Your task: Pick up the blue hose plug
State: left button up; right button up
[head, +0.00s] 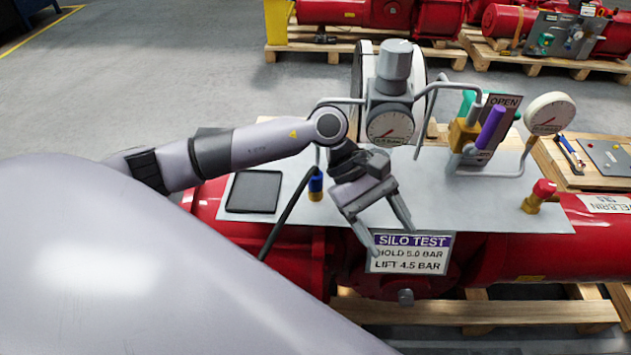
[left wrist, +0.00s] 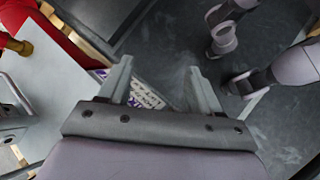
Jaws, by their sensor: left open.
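The blue hose plug (head: 316,183) stands upright in a brass fitting on the grey plate (head: 450,200), left of my left gripper. A black hose runs from it down to the left. My left gripper (head: 392,238) is open and empty, with its fingers pointing down in front of the plate near the SILO TEST sign (head: 409,254). In the left wrist view the open fingers (left wrist: 160,88) have the sign (left wrist: 147,97) behind the left one, and the plug does not show. My right gripper is not in view.
A black tray (head: 254,191) lies left of the plug. A pressure gauge (head: 391,125) on pipes stands behind. A purple-handled valve (head: 490,127) and a red-capped brass fitting (head: 540,195) are on the right. The plate between gripper and red cap is clear.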

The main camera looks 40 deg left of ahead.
aim_at(316, 169)
pick_arm(q)
jog(key=w+a+m+y, duration=0.1)
jog(key=w+a+y, duration=0.1)
jog(key=a, duration=0.4)
jog(key=w+a+r+m+t+y, duration=0.1)
jog(key=w+a+m+y, duration=0.1)
jog(key=a+y, duration=0.2)
jog(key=w+a+r+m+y, duration=0.1)
jog(key=w+a+y, duration=0.1)
jog(key=a, duration=0.6)
jog(key=shift+a+r+m+t+y, duration=0.2)
jog(key=shift+m+t+y, duration=0.15)
jog(key=shift+y, duration=0.25)
jog(key=f, duration=0.6)
jog(key=shift+w+f+p, duration=0.2)
jog(key=shift+f+p, duration=0.15)
jog(key=shift+f, duration=0.05)
jog(key=shift+c, duration=0.3)
grip_shut()
jog(key=shift+r, duration=0.1)
